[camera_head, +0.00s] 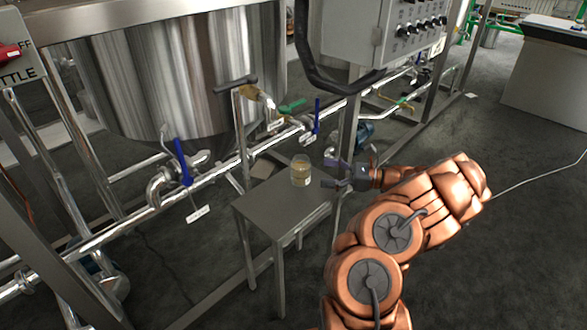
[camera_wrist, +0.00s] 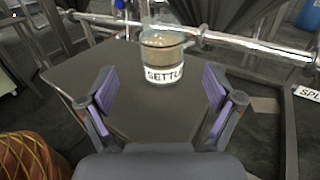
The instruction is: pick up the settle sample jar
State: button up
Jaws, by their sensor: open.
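The settle sample jar (camera_head: 301,171) is a clear glass jar with tan contents, standing upright on a small grey metal table (camera_head: 272,214). In the wrist view the jar (camera_wrist: 162,56) shows a white label whose visible letters read "SETTL", beyond my fingertips and near the middle. My gripper (camera_head: 336,173) is just to the right of the jar in the head view, apart from it. In the wrist view my gripper (camera_wrist: 161,92) is open, with its purple-padded fingers spread wide and nothing between them.
A steel pipe (camera_head: 235,160) with blue-handled valves (camera_head: 182,162) runs behind the table, below a large steel tank (camera_head: 180,70). A grey control box (camera_head: 380,30) with black knobs hangs above. The table's front part is bare.

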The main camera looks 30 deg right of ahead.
aim_at(300, 167)
jog(key=b+x, duration=0.3)
jog(key=x, duration=0.4)
jog(key=shift+w+b, duration=0.1)
jog(key=shift+b, duration=0.3)
jog(key=shift+w+a+r, duration=0.25)
jog(key=shift+w+a, duration=0.05)
jog(key=shift+c, duration=0.2)
jog(key=shift+d, duration=0.1)
jog(key=c, duration=1.5)
